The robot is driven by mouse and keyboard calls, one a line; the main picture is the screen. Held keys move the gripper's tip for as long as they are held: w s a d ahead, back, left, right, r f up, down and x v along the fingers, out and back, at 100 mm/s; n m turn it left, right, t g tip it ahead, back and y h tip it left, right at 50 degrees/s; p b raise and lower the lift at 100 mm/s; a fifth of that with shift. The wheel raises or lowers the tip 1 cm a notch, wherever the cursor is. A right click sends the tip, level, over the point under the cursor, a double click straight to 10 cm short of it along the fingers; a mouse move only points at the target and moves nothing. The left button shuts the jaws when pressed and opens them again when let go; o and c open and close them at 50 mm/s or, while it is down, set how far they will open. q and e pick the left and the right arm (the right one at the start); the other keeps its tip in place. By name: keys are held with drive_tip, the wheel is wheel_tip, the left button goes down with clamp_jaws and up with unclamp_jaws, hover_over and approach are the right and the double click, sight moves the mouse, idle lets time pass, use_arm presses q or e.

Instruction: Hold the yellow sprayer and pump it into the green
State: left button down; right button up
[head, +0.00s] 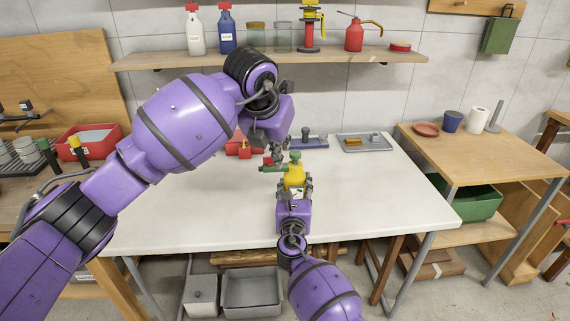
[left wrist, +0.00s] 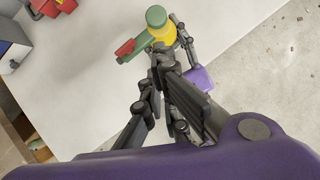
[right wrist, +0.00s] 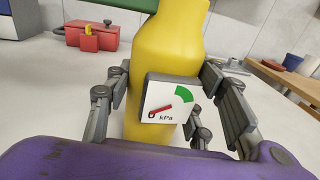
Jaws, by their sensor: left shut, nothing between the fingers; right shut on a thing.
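The yellow sprayer (head: 294,176) stands upright above the white table in the head view, with a green top and a green nozzle pointing left. My right gripper (head: 294,189) is shut around its body. In the right wrist view, the sprayer's white kPa gauge (right wrist: 170,102) faces the camera; its red needle lies low, apart from the green arc at upper right. My left gripper (head: 278,156) is shut and empty, close above and left of the sprayer top. In the left wrist view its fingers point toward the green top (left wrist: 156,17); whether they touch it is unclear.
A wall shelf (head: 270,62) with bottles and cans hangs above. The table (head: 390,205) is clear at right.

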use_arm(q)
hover_over(290, 179)
drive_tip(key=s+a, duration=0.1)
drive_tip(key=s, duration=0.2)
drive_tip(key=f, duration=0.8)
drive_tip(key=shift+w+a+f, duration=0.15)
drive_tip(key=shift+w+f, duration=0.1)
drive_tip(key=shift+f, duration=0.1)
wheel_tip(290, 179, up, 6)
drive_tip(key=shift+r, duration=0.1)
